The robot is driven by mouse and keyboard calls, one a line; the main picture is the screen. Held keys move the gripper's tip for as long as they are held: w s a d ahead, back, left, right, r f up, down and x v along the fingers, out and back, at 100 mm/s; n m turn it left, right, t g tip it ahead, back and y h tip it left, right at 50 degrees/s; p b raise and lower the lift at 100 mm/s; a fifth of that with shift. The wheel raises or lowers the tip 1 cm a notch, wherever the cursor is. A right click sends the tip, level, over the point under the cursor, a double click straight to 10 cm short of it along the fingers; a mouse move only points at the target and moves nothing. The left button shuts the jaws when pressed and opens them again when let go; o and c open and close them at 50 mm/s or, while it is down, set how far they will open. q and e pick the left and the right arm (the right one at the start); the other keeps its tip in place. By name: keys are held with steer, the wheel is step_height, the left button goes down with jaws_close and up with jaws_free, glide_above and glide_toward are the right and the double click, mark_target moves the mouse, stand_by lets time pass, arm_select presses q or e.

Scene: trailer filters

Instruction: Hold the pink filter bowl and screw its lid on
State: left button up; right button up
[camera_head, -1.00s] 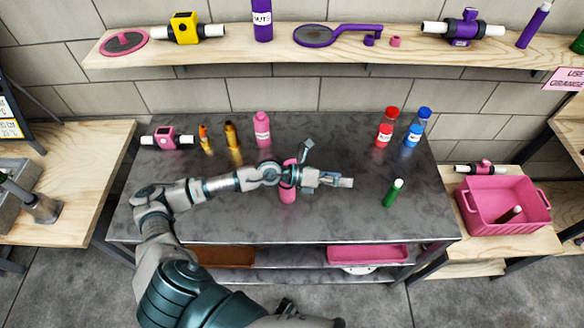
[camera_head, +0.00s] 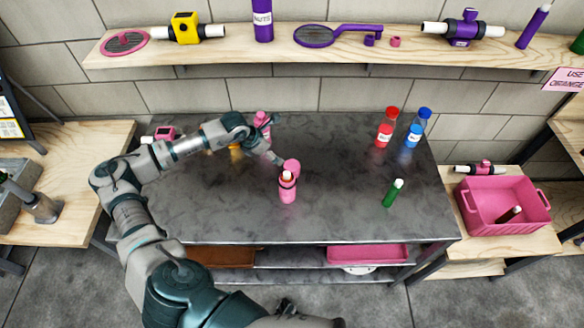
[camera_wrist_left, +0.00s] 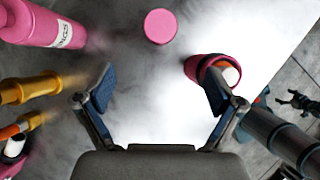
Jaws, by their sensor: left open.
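The pink filter bowl (camera_head: 287,191) stands upright on the dark metal table, with a white-topped orange filter in its mouth. It also shows in the wrist view (camera_wrist_left: 196,68), right of my gripper's centre. A round pink lid (camera_head: 292,166) is just behind the bowl, apart from it; in the wrist view it is a plain disc (camera_wrist_left: 160,26). My left gripper (camera_wrist_left: 158,88) is open and empty. In the head view it hangs behind and left of the bowl, partly hidden by its own wrist.
A pink bottle (camera_head: 261,119) stands behind my left wrist, and orange parts (camera_wrist_left: 32,90) are left of it. A pink crate (camera_head: 500,203) stands beyond the table. The front table is clear.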

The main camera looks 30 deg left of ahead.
arm_select(q)
glide_toward(291, 165)
steer(key=x, duration=0.4)
steer(key=shift+w+d+f, duration=0.1)
steer(key=shift+d+f, duration=0.05)
steer(key=shift+f, duration=0.15)
steer(key=x, duration=0.6)
steer(key=shift+r, duration=0.1)
steer(key=c, duration=1.1)
